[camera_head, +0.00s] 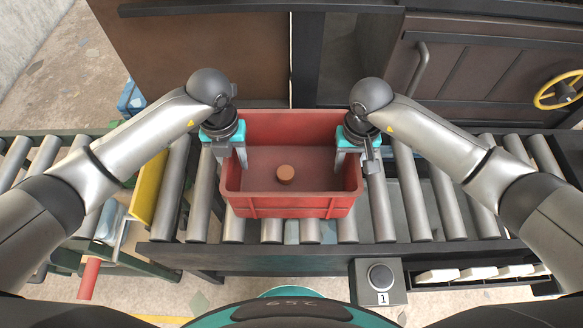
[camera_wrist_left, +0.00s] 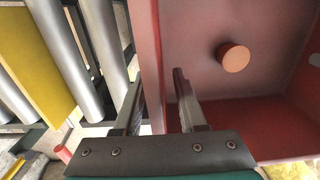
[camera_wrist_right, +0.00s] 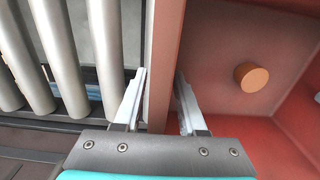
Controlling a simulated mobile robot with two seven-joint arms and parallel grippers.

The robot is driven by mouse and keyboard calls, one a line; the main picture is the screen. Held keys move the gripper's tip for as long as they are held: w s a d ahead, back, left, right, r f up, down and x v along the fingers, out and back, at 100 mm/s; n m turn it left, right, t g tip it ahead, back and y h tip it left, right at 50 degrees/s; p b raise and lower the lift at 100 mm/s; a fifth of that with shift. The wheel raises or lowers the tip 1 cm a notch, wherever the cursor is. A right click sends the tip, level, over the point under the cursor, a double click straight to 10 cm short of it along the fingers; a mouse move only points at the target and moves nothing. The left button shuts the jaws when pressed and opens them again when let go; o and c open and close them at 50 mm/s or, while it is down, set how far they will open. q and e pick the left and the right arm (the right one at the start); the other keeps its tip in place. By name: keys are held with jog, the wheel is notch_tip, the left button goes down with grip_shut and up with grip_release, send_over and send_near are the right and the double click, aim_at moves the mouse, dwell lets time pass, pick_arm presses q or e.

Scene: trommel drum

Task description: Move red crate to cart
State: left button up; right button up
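The red crate (camera_head: 290,201) sits upright on a roller conveyor, with one small orange-brown cylinder (camera_head: 285,174) on its floor. My left gripper (camera_head: 234,160) is at the crate's left wall and my right gripper (camera_head: 358,160) is at its right wall. In the left wrist view the fingers (camera_wrist_left: 158,85) stand open on either side of the crate wall (camera_wrist_left: 151,50). In the right wrist view the fingers (camera_wrist_right: 160,80) also straddle the wall (camera_wrist_right: 163,50), open, with a small gap visible. No cart can be clearly identified.
The roller conveyor (camera_head: 445,205) runs left to right under the crate. A yellow plate (camera_head: 146,187) stands across it at left. A dark machine with a yellow handwheel (camera_head: 558,90) is behind at right. A button box (camera_head: 380,281) is in front.

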pick_arm(q)
grip_shut()
pick_arm(e)
grip_shut()
pick_arm(q)
jog(key=shift+r, duration=0.1)
dwell(0.8)
